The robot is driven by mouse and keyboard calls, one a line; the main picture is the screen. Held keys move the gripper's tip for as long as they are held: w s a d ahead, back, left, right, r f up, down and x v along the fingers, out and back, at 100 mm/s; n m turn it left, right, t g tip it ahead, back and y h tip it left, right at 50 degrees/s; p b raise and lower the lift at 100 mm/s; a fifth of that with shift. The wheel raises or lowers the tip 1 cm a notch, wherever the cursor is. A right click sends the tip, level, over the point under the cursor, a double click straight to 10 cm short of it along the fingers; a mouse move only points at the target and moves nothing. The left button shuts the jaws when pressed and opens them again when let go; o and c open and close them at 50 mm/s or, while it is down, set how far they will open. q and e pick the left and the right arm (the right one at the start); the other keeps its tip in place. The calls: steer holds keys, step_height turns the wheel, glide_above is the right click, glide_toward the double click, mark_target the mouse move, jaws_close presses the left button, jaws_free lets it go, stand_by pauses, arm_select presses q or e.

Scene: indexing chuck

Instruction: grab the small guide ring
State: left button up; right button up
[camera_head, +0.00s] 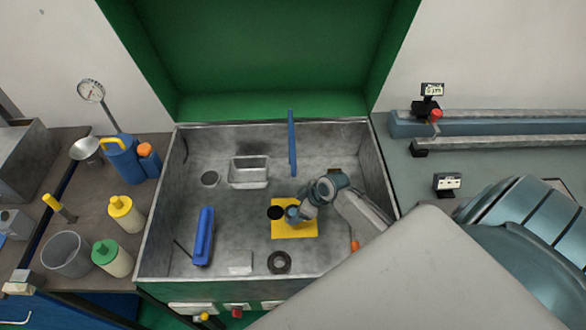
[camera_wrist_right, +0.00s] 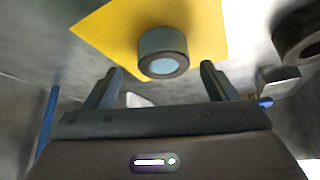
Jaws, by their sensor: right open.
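The small guide ring (camera_wrist_right: 163,52) is a short grey cylinder with a pale blue centre. It stands on a yellow mat (camera_wrist_right: 115,28) in the right wrist view. In the head view the ring (camera_head: 292,212) shows as a bluish spot, partly covered by my gripper. My right gripper (camera_wrist_right: 162,70) is open. Its two fingers are apart, one on each side of the ring's near edge in the wrist view, with nothing held. In the head view my right gripper (camera_head: 302,212) is over the mat. My left gripper is not in view.
Another dark ring (camera_head: 279,262) lies on the tray floor. The grey tray (camera_head: 160,205) has raised walls. Blue bars (camera_head: 203,237), a metal box (camera_head: 248,180) and a pale block (camera_head: 240,262) stand around the mat.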

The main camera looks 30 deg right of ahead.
mark_target(293, 212)
steer(key=x, duration=0.1)
steer(key=p+x, duration=0.1)
steer(key=shift+a+f, duration=0.3)
steer(key=shift+a, duration=0.05)
steer(key=shift+w+f, duration=0.2)
steer(key=shift+f, duration=0.2)
steer(key=shift+r, duration=0.1)
steer(key=c, duration=1.5)
